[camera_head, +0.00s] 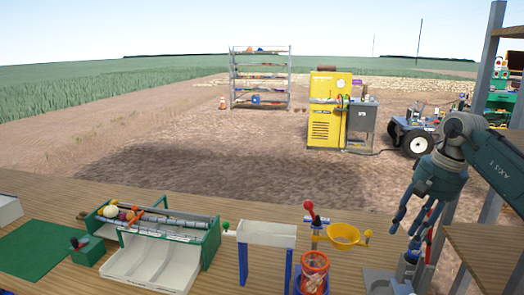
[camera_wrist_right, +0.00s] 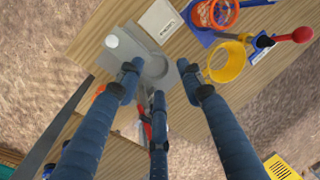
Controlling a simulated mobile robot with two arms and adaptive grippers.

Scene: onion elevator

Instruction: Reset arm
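My right gripper (camera_head: 412,228) hangs over the right end of the wooden table, fingers pointing down and spread. In the right wrist view its fingers (camera_wrist_right: 158,82) stand apart with nothing between them. Below them is a grey block with a round recess (camera_wrist_right: 155,66); the gap in height is hard to judge. A yellow ring funnel (camera_head: 343,236) is left of the gripper; it also shows in the right wrist view (camera_wrist_right: 227,62). A red-knobbed lever (camera_head: 310,208) stands beside the funnel. My left gripper is not in view.
A green-framed roller unit (camera_head: 210,240) with onions and a white tray is on the table's left part. An orange-red basket (camera_head: 315,270) stands below the funnel. Open ground lies beyond.

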